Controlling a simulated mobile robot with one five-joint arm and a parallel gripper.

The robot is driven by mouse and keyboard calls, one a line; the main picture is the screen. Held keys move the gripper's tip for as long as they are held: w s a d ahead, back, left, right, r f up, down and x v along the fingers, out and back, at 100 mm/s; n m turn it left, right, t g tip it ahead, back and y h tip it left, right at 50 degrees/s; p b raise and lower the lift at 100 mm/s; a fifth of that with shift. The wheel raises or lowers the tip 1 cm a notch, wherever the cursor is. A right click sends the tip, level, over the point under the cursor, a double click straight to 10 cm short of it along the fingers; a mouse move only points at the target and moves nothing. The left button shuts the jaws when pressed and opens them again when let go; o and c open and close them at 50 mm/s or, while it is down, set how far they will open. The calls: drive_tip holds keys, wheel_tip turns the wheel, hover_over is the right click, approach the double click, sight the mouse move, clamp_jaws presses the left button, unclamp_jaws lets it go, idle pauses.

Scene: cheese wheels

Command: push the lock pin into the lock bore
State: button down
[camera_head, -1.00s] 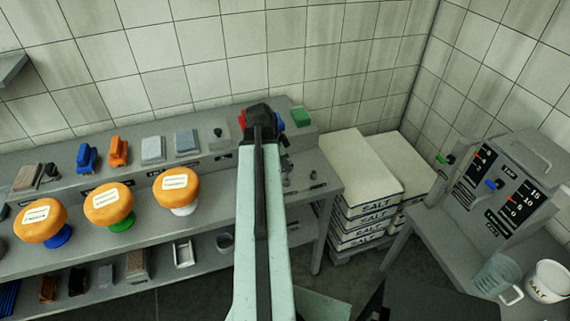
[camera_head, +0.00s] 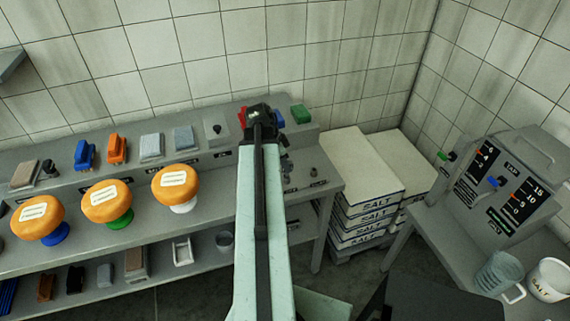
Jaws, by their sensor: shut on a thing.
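My gripper (camera_head: 260,110) is at the far end of my pale green arm, over the back ledge of the grey workbench. I see it from behind. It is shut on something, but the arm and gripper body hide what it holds. I cannot make out the lock pin or the lock bore for certain. Small dark metal fittings (camera_head: 315,172) stand on the bench's right end, to the right of my arm. A grey plate with a dark knob (camera_head: 216,131) sits on the ledge left of the gripper.
Three orange cheese wheels stand tilted on coloured stands; the nearest to my arm (camera_head: 175,185) is on a white one. Brushes and blocks, including a green block (camera_head: 300,114), line the back ledge (camera_head: 195,158). Salt sacks (camera_head: 360,170) are stacked right of the bench. A control box (camera_head: 510,185) stands further right.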

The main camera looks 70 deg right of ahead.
drive_tip(key=shift+f+b, duration=1.1)
drive_tip(key=shift+f, duration=0.15)
drive_tip(key=c, duration=1.2)
unclamp_jaws()
drive_tip(key=p+v, duration=0.7)
drive_tip(key=shift+r, duration=0.35)
